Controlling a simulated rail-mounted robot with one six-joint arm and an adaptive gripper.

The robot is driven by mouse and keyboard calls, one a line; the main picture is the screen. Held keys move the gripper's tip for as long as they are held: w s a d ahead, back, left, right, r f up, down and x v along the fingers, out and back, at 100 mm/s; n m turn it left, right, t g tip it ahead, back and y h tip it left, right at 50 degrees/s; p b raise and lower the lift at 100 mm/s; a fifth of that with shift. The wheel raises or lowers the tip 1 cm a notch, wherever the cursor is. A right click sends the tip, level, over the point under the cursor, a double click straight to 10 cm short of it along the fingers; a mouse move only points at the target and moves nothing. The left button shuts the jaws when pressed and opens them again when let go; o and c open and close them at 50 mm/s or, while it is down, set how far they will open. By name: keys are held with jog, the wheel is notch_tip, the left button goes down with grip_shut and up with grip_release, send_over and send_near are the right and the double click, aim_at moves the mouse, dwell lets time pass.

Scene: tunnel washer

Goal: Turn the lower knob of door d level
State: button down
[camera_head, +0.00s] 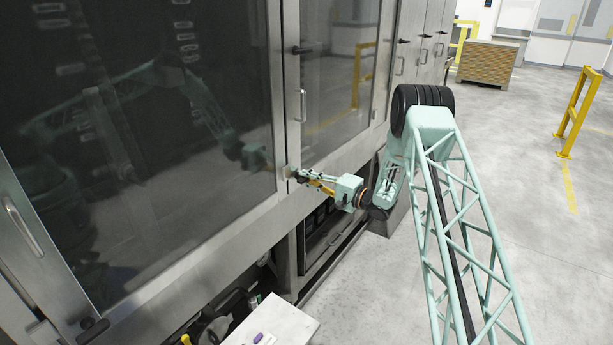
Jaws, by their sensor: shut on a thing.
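My gripper (297,174) is at the lower corner of a glass door (337,75) in the machine front, by the upright frame post. Its fingertips are shut on a small knob there, which I take to be the lower knob (288,171). The fingers cover most of the knob, so I cannot tell its angle. A dark upper knob (302,50) shows higher on the same door edge, with a metal pull handle (301,105) below it. I cannot read any door letter.
A large dark glass door (150,140) fills the left and mirrors my arm. A white table (272,325) with small items stands below. Open machinery lies under the doors.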

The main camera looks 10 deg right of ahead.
jog(key=shift+m, duration=0.4)
jog(key=c, duration=2.8)
grip_release()
jog(key=shift+v, duration=6)
